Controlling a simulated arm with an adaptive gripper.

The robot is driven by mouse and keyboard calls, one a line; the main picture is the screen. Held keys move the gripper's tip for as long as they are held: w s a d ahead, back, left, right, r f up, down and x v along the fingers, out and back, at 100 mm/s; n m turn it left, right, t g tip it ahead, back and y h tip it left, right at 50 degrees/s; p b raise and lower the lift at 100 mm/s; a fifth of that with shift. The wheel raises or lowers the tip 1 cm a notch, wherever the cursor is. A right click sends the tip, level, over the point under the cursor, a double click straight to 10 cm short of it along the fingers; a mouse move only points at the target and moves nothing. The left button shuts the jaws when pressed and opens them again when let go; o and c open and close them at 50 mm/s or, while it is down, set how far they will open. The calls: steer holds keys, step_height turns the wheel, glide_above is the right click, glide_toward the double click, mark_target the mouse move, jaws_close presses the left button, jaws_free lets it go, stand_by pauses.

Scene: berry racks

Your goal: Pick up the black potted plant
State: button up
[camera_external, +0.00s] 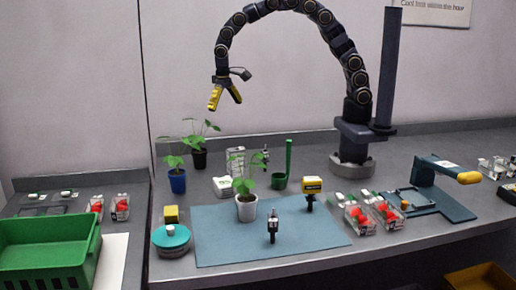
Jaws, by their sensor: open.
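The black potted plant (199,158) stands upright at the back left of the grey counter, near the wall, with green leaves above a small dark pot. A blue potted plant (177,181) stands in front of it and to the left. A white potted plant (246,207) stands on the blue-grey mat (222,243). My gripper (225,103) has yellow fingers spread apart and pointing down. It is open and empty, in the air above and a little to the right of the black potted plant in the picture. Nothing touches its fingers.
A green cup with a tall upright piece (288,165) and a white box (223,187) stand right of the plants. A turquoise round device (171,237) and a green crate (45,252) are at the left. Berry boxes (360,219) stand right of the mat.

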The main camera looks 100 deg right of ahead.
mark_target(197, 159)
steer(key=w+d+f+m, duration=0.1)
steer(key=w+d+f, duration=0.1)
steer(key=w+f, duration=0.1)
steer(key=w+d+f+m, duration=0.2)
steer(key=w+f, duration=0.1)
steer(key=f, duration=0.2)
steer(key=w+d+f+m, duration=0.2)
steer(key=f, duration=0.2)
steer(key=shift+w+d+f+t, duration=0.25)
steer(key=shift+w+t, duration=0.05)
steer(key=shift+w, duration=0.1)
step_height(197, 159, down, 8)
steer(key=shift+d, duration=0.15)
steer(key=shift+w, duration=0.1)
steer(key=c, duration=1.1)
